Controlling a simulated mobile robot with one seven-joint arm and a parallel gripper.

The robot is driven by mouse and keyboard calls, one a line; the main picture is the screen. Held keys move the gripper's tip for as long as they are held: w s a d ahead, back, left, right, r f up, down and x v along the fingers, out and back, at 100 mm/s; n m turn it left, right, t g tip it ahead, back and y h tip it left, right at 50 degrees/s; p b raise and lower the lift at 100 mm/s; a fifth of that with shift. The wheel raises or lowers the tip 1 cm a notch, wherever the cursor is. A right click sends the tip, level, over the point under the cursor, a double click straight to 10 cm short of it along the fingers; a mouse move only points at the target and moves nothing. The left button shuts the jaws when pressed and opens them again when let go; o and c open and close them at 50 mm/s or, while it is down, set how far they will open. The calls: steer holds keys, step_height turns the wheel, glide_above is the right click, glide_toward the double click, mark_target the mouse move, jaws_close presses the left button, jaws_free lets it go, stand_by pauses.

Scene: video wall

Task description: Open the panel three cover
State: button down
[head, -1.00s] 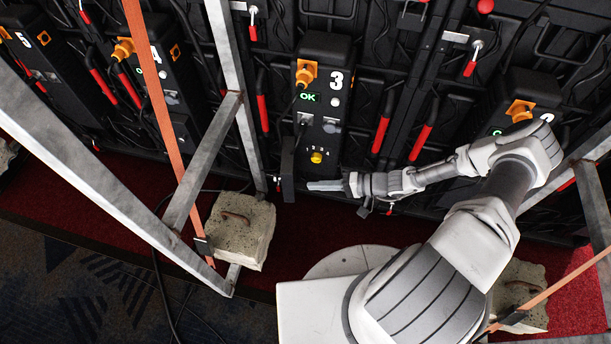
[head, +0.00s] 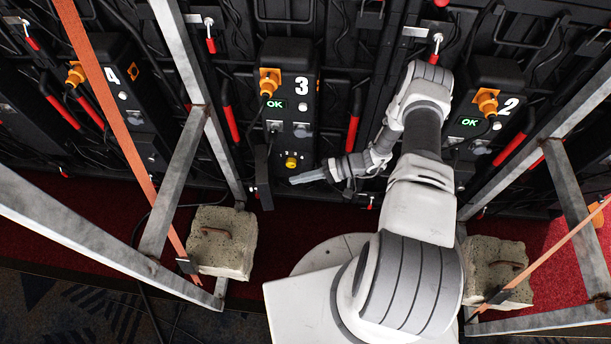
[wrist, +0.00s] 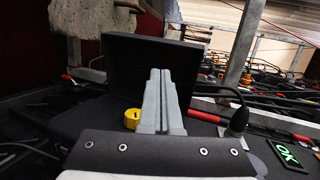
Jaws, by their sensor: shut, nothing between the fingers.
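Panel three (head: 305,118) is a black box with a white 3, an orange plug and a lit green OK display. Its dark cover (head: 263,178) stands swung out at the lower left, leaving the yellow knob (head: 291,161) exposed. My gripper (head: 292,181) is shut and empty, just below the knob and right of the cover, with a gap to the cover in the head view. In the wrist view, the cover (wrist: 125,62) stands upright behind my closed fingers (wrist: 160,75), and the knob (wrist: 132,119) shows left of them. The fingers hide part of the cover.
Panel four (head: 115,85) is to the left and panel two (head: 485,115) to the right. Metal truss bars (head: 180,165) slant at the left, with a concrete weight (head: 225,243) beside them. Cables and red handles crowd the wall.

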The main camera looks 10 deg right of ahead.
mark_target(257, 183)
steer(key=r+b+x, duration=0.1)
steer(key=x, duration=0.7)
steer(key=shift+a, duration=0.55)
steer(key=shift+w+a+r+m+t+p, duration=0.1)
steer(key=shift+a+m+t+p, duration=0.6)
steer(key=shift+t, duration=0.1)
steer(key=a, duration=0.1)
steer(key=w+a, duration=0.1)
steer(key=shift+w+a, duration=0.1)
steer(key=shift+a, duration=0.3)
steer(key=shift+d, duration=0.1)
